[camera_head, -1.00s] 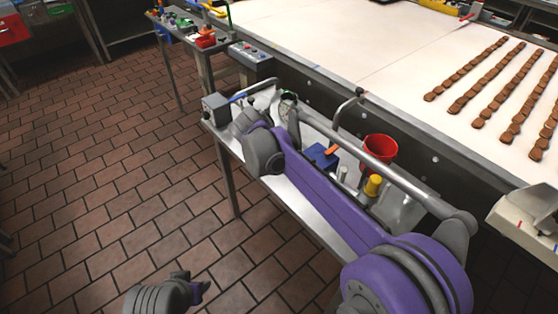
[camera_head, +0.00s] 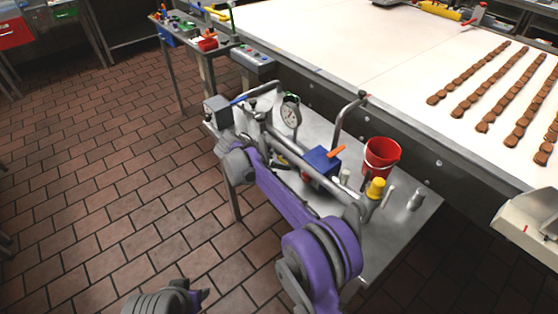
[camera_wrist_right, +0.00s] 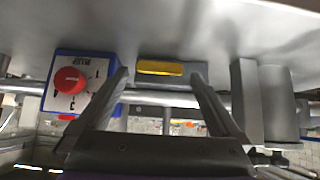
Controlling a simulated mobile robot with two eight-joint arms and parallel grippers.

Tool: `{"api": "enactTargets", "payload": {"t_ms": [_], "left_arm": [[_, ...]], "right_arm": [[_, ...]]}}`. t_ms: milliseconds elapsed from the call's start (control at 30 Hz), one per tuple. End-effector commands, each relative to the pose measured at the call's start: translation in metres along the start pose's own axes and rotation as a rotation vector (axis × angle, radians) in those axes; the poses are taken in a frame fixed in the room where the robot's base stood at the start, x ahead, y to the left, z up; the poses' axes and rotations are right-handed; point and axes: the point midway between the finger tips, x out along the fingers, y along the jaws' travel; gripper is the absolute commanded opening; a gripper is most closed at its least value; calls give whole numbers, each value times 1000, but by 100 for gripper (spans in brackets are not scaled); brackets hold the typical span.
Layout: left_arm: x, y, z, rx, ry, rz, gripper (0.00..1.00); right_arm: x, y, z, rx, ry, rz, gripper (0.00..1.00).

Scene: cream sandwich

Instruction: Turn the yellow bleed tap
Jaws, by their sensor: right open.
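In the right wrist view a yellow handle (camera_wrist_right: 160,68) lies lengthwise on a grey body, between the tips of my right gripper (camera_wrist_right: 160,77). The fingers are spread apart, one on each side of the handle, and nothing is held. I cannot tell how much depth lies between the fingertips and the handle. In the head view my right arm reaches over the steel side table (camera_head: 405,225) and its gripper is hard to make out among the pipes. My left arm shows only as a grey and purple part at the bottom edge; its gripper does not show.
A blue box with a red knob (camera_wrist_right: 70,82) is left of the fingers in the wrist view; a grey cylinder (camera_wrist_right: 278,103) is at right. On the table are a gauge (camera_head: 291,113), a blue box with orange lever (camera_head: 322,162), a red bucket (camera_head: 381,157) and a yellow-topped piece (camera_head: 376,188).

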Motion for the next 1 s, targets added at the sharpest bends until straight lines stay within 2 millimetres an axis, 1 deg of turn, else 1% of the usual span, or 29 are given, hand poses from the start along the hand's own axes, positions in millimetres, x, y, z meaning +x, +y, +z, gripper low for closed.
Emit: {"api": "enactTargets", "payload": {"t_ms": [33,167,467,567,700,867,900,1000], "left_arm": [[0,0,0,0,0,0,50],[0,0,0,0,0,0,50],[0,0,0,0,0,0,50],[0,0,0,0,0,0,50],[0,0,0,0,0,0,50],[0,0,0,0,0,0,50],[0,0,0,0,0,0,50],[0,0,0,0,0,0,50]], "right_arm": [[7,0,0,1,0,1,100],[15,0,0,0,0,1,100],[18,0,0,-1,0,0,100],[17,0,0,-1,0,0,84],[17,0,0,-1,0,0,59],[17,0,0,-1,0,0,30],[17,0,0,-1,0,0,27],[17,0,0,-3,0,3,27]]}}
